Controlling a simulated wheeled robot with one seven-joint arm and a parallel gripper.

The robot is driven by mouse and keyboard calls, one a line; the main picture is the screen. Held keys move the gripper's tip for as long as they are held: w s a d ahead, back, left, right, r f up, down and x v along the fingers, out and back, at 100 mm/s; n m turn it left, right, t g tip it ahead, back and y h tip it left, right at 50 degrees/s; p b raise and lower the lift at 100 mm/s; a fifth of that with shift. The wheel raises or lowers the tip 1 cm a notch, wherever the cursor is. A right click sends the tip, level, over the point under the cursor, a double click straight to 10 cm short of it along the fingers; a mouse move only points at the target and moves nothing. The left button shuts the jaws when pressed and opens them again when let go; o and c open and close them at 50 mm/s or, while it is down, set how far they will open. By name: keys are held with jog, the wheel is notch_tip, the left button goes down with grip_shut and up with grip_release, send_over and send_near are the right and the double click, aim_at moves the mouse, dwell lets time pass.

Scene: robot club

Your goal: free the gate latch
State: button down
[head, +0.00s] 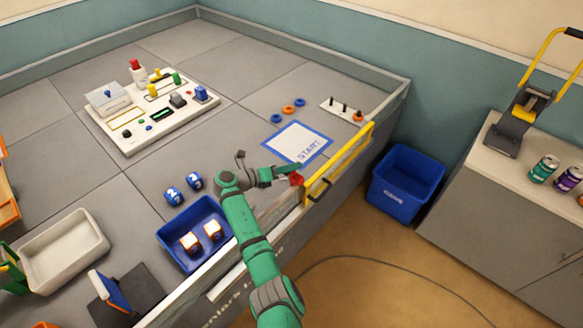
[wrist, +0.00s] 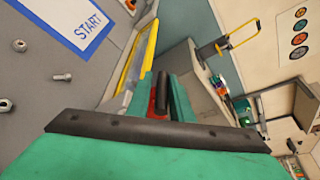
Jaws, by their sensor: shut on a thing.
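The gate (head: 340,163) has a yellow frame and stands in the edge wall of the grey field, right of the START square. A red latch (head: 298,180) sits at the gate's near end. A black handle (head: 320,190) is on the gate's outer side. My gripper (head: 288,172) is at the latch, with its green fingers closed around it. In the wrist view, the red latch (wrist: 152,104) shows between the fingers, beside a dark bar (wrist: 163,92). The yellow gate frame (wrist: 150,48) rises just beyond. The fingers hide part of the latch.
A blue tray (head: 174,232) with orange-and-white cubes and two blue dice (head: 173,196) lie near my arm. A button panel (head: 150,118) stands farther back. A blue bin (head: 405,185) stands outside the gate. A cable (head: 370,262) crosses the open brown floor.

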jog(key=c, duration=1.7)
grip_release()
jog(key=shift+s+d+f, duration=0.1)
jog(key=shift+s+f, duration=0.2)
jog(key=shift+f, duration=0.2)
jog(key=shift+w+r, duration=0.1)
jog(key=shift+r, duration=0.2)
jog(key=v, duration=1)
jog(key=shift+s+a, duration=0.2)
jog(key=shift+a, duration=0.15)
jog(key=shift+w, duration=0.1)
